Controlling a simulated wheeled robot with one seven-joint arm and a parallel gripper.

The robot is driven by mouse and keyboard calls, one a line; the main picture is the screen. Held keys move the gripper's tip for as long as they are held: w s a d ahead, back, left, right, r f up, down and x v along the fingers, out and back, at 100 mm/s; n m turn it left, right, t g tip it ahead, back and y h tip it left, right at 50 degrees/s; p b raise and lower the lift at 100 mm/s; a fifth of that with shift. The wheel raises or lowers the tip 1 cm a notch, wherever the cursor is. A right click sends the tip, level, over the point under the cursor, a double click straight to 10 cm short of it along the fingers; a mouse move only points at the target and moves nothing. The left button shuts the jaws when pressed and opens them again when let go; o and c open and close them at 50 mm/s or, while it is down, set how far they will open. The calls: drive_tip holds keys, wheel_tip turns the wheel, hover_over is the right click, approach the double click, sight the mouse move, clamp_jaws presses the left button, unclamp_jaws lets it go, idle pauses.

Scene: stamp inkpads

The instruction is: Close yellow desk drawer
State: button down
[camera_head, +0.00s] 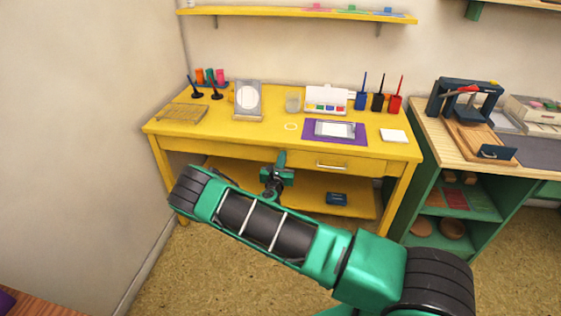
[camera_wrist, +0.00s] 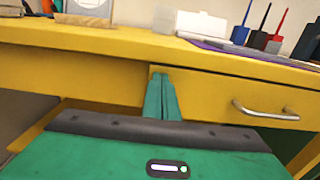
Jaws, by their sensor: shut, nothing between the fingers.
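The yellow desk (camera_head: 225,135) stands against the wall, with its yellow drawer (camera_head: 355,164) at the right of its front. The drawer front also shows in the wrist view (camera_wrist: 210,97), with a silver bar handle (camera_wrist: 265,111). The drawer front looks close to flush with the desk front; I cannot tell whether a small gap is left. My gripper (camera_head: 281,160) is shut and empty. In the wrist view its green fingertips (camera_wrist: 160,78) are together at the left end of the drawer front, left of the handle. I cannot tell whether they touch it.
On the desktop are a purple mat (camera_head: 310,139), a white pad (camera_head: 393,135), a mirror-like stand (camera_head: 248,98) and pen cups (camera_head: 378,101). A lower shelf (camera_head: 310,203) holds a blue box (camera_head: 337,199). A green-sided workbench (camera_head: 430,185) stands close on the right.

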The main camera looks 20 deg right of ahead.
drive_tip(key=shift+w+d+r, duration=0.2)
drive_tip(key=shift+w+r, duration=0.1)
drive_tip(key=shift+r, duration=0.05)
drive_tip(key=v, duration=1.5)
drive_tip(key=s+d+r+m+g+h, duration=0.2)
drive_tip(key=d+r+m+g, duration=0.15)
drive_tip(key=d+m, duration=0.3)
drive_tip(key=s+d+r+m+g+h, duration=0.25)
drive_tip(key=d+m+g, duration=0.2)
drive_tip(key=d, duration=0.25)
drive_tip(key=s+d+r+m+g+y, duration=0.3)
drive_tip(key=s+d+r+m+g, duration=0.15)
drive_tip(key=s+m, duration=0.3)
drive_tip(key=s+d+r+m+g+y, duration=0.2)
drive_tip(key=s+d+r+m+g, duration=0.25)
drive_tip(key=s+m, duration=0.35)
drive_tip(key=s+a+r+m+y, duration=0.2)
drive_tip(key=s+r+m+y, duration=0.1)
drive_tip(key=s, duration=0.5)
drive_tip(key=s+a+r+m+t+y, duration=0.1)
drive_tip(key=s+a+r+m+y, duration=0.1)
drive_tip(key=s+r, duration=0.3)
drive_tip(key=s+a+r+m+y, duration=0.3)
drive_tip(key=s+r+m, duration=0.1)
drive_tip(key=s, duration=0.7)
drive_tip(key=shift+s+a+m+y, duration=0.15)
drive_tip(key=shift+s+m+y, duration=0.05)
drive_tip(key=shift+m+y, duration=0.15)
